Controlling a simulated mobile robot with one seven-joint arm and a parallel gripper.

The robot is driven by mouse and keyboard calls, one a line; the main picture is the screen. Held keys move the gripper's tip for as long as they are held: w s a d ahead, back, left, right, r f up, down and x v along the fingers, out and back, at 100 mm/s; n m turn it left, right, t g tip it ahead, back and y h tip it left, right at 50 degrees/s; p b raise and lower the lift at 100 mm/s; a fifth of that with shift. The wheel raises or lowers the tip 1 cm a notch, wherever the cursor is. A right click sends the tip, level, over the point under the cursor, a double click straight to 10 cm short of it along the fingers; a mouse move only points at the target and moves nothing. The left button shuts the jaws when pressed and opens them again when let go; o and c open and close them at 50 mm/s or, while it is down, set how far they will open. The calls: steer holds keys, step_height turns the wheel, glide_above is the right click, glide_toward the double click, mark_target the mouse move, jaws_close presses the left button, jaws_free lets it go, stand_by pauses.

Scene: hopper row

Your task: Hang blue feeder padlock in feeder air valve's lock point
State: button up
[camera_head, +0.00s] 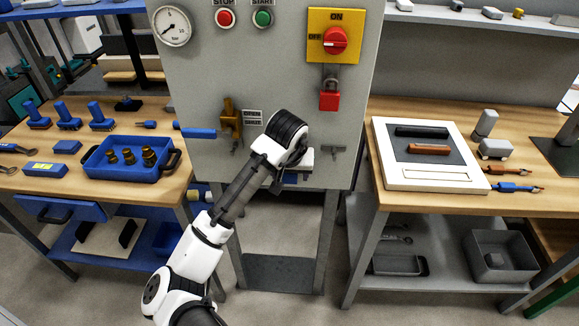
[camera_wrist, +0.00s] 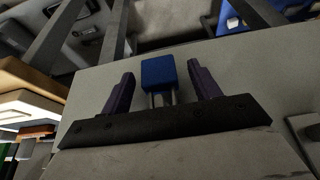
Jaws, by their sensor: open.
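The blue padlock (camera_wrist: 158,72) shows in the wrist view between the two fingers of my gripper (camera_wrist: 160,68). There is a gap on each side, so the fingers are open around it and not closed on it. Its grey shackle legs run toward the gripper's base; what the shackle hangs on is hidden. In the head view my arm reaches the cabinet's lower front, hiding most of the gripper, with a little blue showing beneath. The air valve (camera_head: 230,118) is brass with a blue lever (camera_head: 196,133) pointing left, left of my wrist. Its lock point is too small to make out.
A red padlock (camera_head: 329,101) hangs below the yellow-and-red switch (camera_head: 335,41). A small grey bracket (camera_head: 334,150) sits right of my gripper. A left bench holds a blue tray (camera_head: 105,172); a right bench holds a white-framed board (camera_head: 440,182). The cabinet front around the valve is mostly clear.

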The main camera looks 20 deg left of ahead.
steer(key=c, duration=1.1)
steer(key=o, duration=1.1)
steer(key=v, duration=1.3)
steer(key=shift+s+d+r+b, duration=0.1)
steer(key=shift+s+r+b, duration=0.1)
steer(key=shift+r+b, duration=0.15)
steer(key=shift+f, duration=0.1)
